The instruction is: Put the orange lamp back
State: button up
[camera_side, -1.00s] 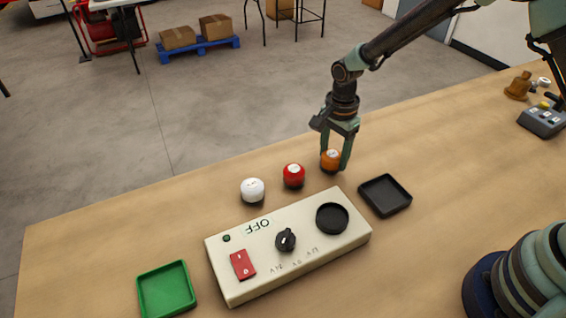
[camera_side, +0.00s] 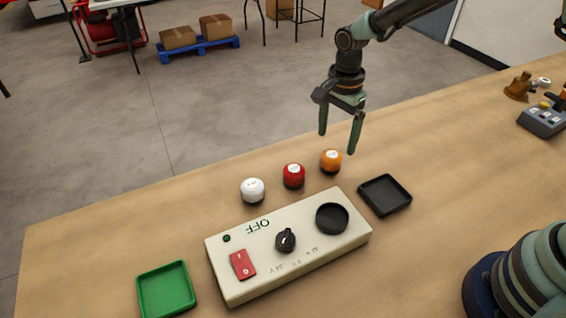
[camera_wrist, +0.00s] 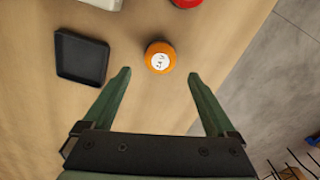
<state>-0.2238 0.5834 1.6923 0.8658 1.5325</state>
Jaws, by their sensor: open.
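The orange lamp (camera_side: 331,161) stands upright on the table, to the right of the red lamp (camera_side: 293,175) and the white lamp (camera_side: 252,191). My gripper (camera_side: 339,144) is open and empty, raised above and behind the orange lamp, not touching it. In the wrist view the orange lamp (camera_wrist: 160,57), with a white label on top, lies just ahead of and between the open fingertips (camera_wrist: 158,75). The red lamp (camera_wrist: 186,2) shows only partly at the top edge there.
A cream control box (camera_side: 262,273) with a dark round socket (camera_side: 332,218), a knob (camera_side: 286,239) and a red switch (camera_side: 243,264) stands in front of the lamps. A black tray (camera_side: 366,207) and a green tray (camera_side: 143,293) are empty. The table's far edge is close behind the lamps.

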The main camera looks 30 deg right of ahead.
aim_at(334, 153)
jog(key=s+d+r+n+t, duration=0.1)
jog(key=s+d+r+n, duration=0.2)
jog(key=r, duration=0.5)
jog(key=s+d+r+n+t, duration=0.2)
jog(key=s+r+n, duration=0.15)
jog(key=r, duration=0.35)
jog(key=s+d+r+n+t, duration=0.2)
jog(key=s+d+n, duration=0.3)
jog(key=s+n, duration=0.3)
jog(key=shift+s+r+t, duration=0.25)
jog(key=shift+s+t, duration=0.05)
jog(key=shift+n, duration=0.25)
